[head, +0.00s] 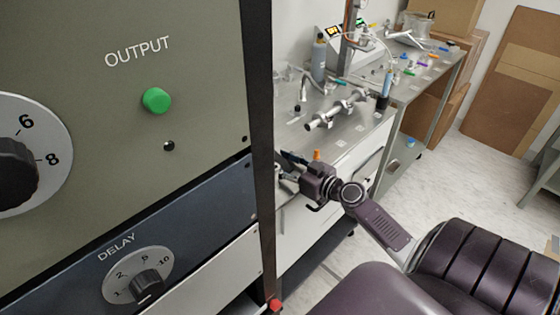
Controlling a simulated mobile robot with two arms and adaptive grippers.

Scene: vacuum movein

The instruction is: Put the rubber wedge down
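My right gripper (285,166) comes in on its arm from the lower right. It is beside the dark edge of the instrument rack, over or in front of the near end of the metal bench (345,133). Its fingers point left and are small and partly lost against the rack edge, so I cannot tell whether they are open or shut. A dark bluish shape shows at the fingers; I cannot tell whether it is a finger or a held piece. I cannot make out the rubber wedge for certain. My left gripper is not in view.
A tall instrument rack (210,60) with a green button (156,101) and dials fills the left side. Metal tube fittings (337,110) and a grey bottle (319,58) stand on the bench. Cardboard panels (515,85) lean at the back right. The floor (460,180) between is clear.

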